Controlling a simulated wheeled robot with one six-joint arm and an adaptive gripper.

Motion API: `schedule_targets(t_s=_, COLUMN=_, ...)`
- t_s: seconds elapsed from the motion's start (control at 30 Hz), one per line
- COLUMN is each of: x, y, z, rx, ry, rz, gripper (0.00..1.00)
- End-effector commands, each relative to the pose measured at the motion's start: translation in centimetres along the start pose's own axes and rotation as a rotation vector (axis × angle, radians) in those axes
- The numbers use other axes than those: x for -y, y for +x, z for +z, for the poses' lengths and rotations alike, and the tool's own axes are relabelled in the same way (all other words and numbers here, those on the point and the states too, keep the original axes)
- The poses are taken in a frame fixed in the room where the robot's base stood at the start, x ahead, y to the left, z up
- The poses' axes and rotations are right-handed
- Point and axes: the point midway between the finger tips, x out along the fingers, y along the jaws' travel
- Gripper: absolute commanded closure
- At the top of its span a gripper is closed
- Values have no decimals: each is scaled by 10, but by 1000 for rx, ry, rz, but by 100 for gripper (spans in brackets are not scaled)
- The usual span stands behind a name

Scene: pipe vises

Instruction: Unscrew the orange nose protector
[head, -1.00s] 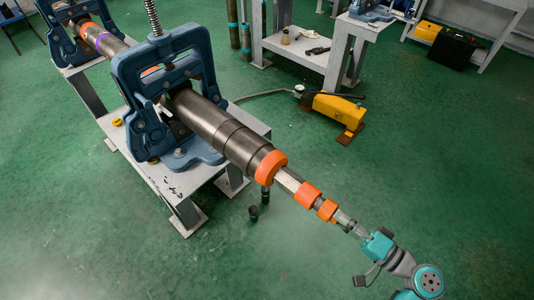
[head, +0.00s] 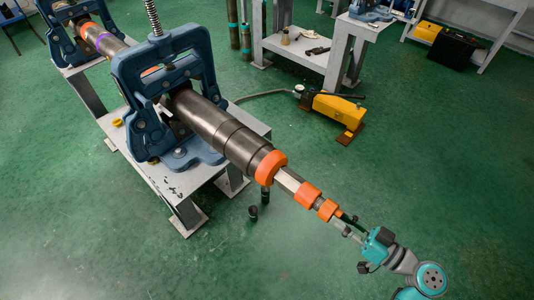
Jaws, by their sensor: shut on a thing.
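The pipe tool (head: 215,125) runs from the upper left down toward the lower right, clamped in the blue vise. Its near end carries a large orange collar (head: 271,167), a bare metal section, an orange ring (head: 307,195) and a smaller orange end piece (head: 327,209), which looks like the nose protector. My gripper (head: 341,218) is at the tip of this end piece, in line with the pipe, with its fingers shut on it. The fingertips are small here and the exact contact is hard to see.
The blue vise (head: 165,90) stands on a grey metal stand (head: 160,180). A yellow pump (head: 338,108) with a hose lies on the floor at right. Small dark cylinders (head: 253,212) stand below the pipe. The green floor around my arm is clear.

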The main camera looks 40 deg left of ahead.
Motion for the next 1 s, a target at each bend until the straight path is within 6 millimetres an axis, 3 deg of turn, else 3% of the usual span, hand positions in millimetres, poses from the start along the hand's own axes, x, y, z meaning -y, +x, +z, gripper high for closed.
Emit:
schedule_targets(t_s=0.17, x=1, y=0, z=5, rx=8, ry=8, rz=-3, gripper=100)
schedule_targets(t_s=0.2, x=1, y=0, z=5, rx=8, ry=9, rz=-2, gripper=64)
schedule_targets(t_s=0.27, x=0, y=0, z=4, rx=7, ry=8, rz=-2, gripper=53)
schedule_targets(t_s=0.57, x=0, y=-1, z=2, rx=3, ry=6, rz=0, gripper=53)
schedule_targets(t_s=1.0, x=1, y=-22, z=1, rx=1, ry=5, rz=0, gripper=53)
